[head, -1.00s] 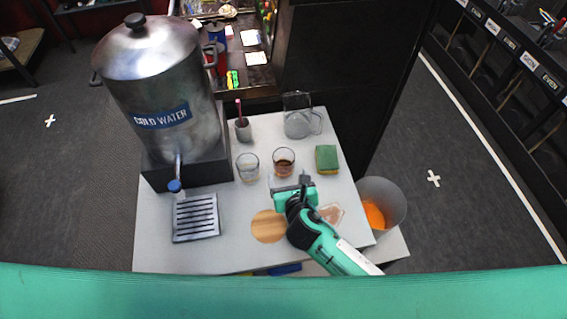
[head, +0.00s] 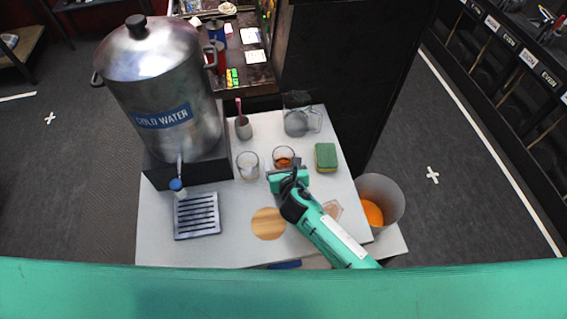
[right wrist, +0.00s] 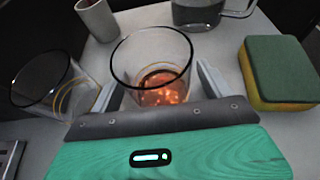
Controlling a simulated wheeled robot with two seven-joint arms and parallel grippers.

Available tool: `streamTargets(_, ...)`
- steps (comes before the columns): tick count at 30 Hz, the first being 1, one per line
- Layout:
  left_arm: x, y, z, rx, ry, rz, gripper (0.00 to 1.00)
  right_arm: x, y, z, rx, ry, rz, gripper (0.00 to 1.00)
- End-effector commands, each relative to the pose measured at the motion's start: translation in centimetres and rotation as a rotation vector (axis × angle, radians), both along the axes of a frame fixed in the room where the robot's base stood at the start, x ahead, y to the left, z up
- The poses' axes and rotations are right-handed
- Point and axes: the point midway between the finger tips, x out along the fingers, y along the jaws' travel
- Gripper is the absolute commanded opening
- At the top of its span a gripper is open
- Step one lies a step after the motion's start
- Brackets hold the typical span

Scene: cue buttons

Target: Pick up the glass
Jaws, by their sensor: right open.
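A clear glass with a little amber-brown liquid (head: 284,153) stands on the white table; it also shows in the right wrist view (right wrist: 152,60). An empty-looking clear glass (head: 248,164) stands to its left, and it also shows in the right wrist view (right wrist: 48,82). My right gripper (head: 284,166) is open just in front of the glass with liquid. In the right wrist view its fingers (right wrist: 160,84) reach along either side of that glass; contact cannot be told. My left gripper is not in view.
A green and yellow sponge (head: 325,156) lies to the right. A clear pitcher (head: 299,121) and a grey cup (head: 243,129) stand behind. A metal water dispenser (head: 165,90), drip tray (head: 197,216) and round wooden coaster (head: 268,224) are also there. A bin (head: 384,199) stands at right.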

Motion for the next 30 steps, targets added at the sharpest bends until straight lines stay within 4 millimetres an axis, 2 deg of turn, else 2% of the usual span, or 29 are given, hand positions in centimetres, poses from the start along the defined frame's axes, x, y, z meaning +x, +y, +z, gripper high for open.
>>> streamTargets(2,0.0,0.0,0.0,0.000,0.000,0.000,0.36,0.0,0.0,0.0,0.000,0.000,0.000,0.79)
streamTargets(10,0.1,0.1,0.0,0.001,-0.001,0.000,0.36,0.0,0.0,0.0,0.000,0.001,0.000,0.27)
streamTargets(23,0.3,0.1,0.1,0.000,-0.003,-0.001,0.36,0.0,0.0,0.4,0.001,-0.001,0.000,0.27)
streamTargets(30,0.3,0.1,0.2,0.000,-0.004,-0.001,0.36,0.0,0.0,1.9,0.001,-0.003,0.000,0.27)
